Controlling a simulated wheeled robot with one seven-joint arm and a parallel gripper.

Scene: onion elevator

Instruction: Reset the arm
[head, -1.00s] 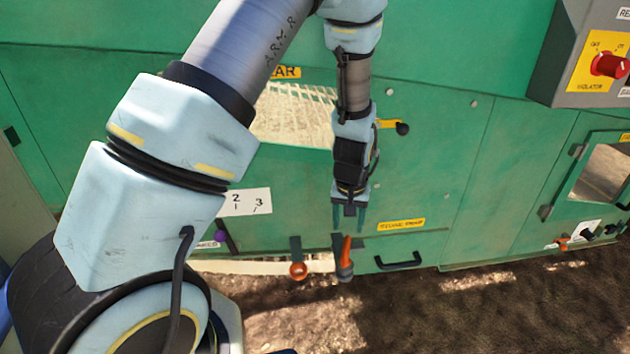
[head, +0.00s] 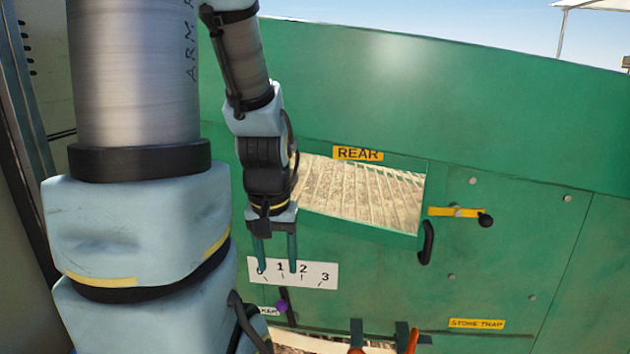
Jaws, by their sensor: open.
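My gripper (head: 277,265) hangs at the end of my arm, pointing down, in front of the green machine panel (head: 480,105). Its two thin fingers are apart with nothing between them. The fingertips overlap the white 0-1-2-3 scale plate (head: 318,274) in the picture; I cannot tell how far they are from it. My arm is bent, with the upper links large at the left and the forearm hanging down.
A lever with a purple knob (head: 281,307) sits below the scale. Right of my gripper are the REAR window (head: 365,195), a black handle (head: 427,243) and a yellow latch with a black knob (head: 485,220). Orange-ended parts (head: 412,341) show at the bottom edge.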

